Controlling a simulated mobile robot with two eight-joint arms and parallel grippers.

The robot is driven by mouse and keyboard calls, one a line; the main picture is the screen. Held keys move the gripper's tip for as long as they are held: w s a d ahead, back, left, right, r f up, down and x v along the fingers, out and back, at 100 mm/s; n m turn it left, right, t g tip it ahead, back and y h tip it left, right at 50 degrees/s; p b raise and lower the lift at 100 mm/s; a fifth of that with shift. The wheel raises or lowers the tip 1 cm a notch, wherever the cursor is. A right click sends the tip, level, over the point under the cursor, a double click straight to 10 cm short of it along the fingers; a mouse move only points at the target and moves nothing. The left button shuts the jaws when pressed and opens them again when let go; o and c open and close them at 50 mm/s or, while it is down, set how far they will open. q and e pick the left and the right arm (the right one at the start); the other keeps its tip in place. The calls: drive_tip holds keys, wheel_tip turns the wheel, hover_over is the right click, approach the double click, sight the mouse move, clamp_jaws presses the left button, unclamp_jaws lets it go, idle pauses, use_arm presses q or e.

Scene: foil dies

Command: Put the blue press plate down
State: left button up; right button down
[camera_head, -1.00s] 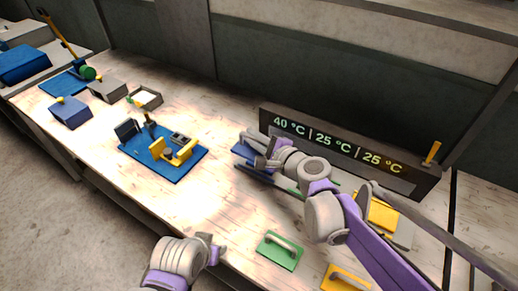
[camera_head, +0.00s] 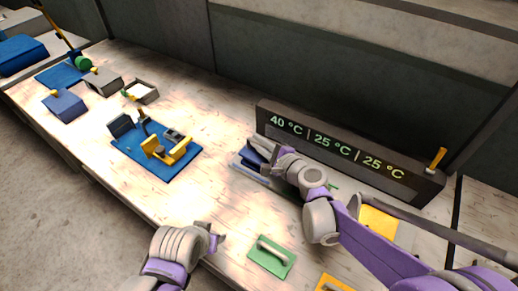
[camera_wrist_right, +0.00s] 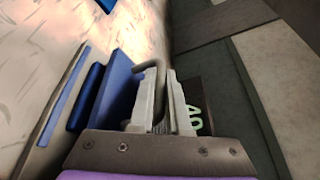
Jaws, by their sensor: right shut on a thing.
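My right gripper (camera_head: 256,149) is shut on the grey handle of the blue press plate (camera_wrist_right: 124,84). In the head view the plate (camera_head: 250,158) shows as a dark blue edge under the fingers, in front of the left end of the temperature display. A grey base with a blue strip (camera_wrist_right: 62,98) lies beside and below it in the wrist view. I cannot tell whether the plate touches the base. My left gripper (camera_head: 219,239) is over the front edge of the bench, away from the plate; its jaw opening is unclear.
The dark display (camera_head: 345,150) reads 40, 25 and 25 °C and stands close behind my right gripper. A green plate with a handle (camera_head: 272,257) and yellow plates (camera_head: 378,222) lie to the right. A blue-based press (camera_head: 155,160) stands left. Bare bench lies between.

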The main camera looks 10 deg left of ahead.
use_arm(q)
drive_tip(key=shift+f, duration=0.15)
use_arm(e)
drive_tip(key=shift+f, duration=1.15)
use_arm(q)
drive_tip(key=shift+f, duration=0.2)
use_arm(e)
drive_tip(key=shift+f, duration=0.2)
drive_tip(key=c, duration=0.9)
unclamp_jaws()
use_arm(q)
drive_tip(key=shift+r, duration=0.15)
use_arm(e)
drive_tip(key=shift+r, duration=0.15)
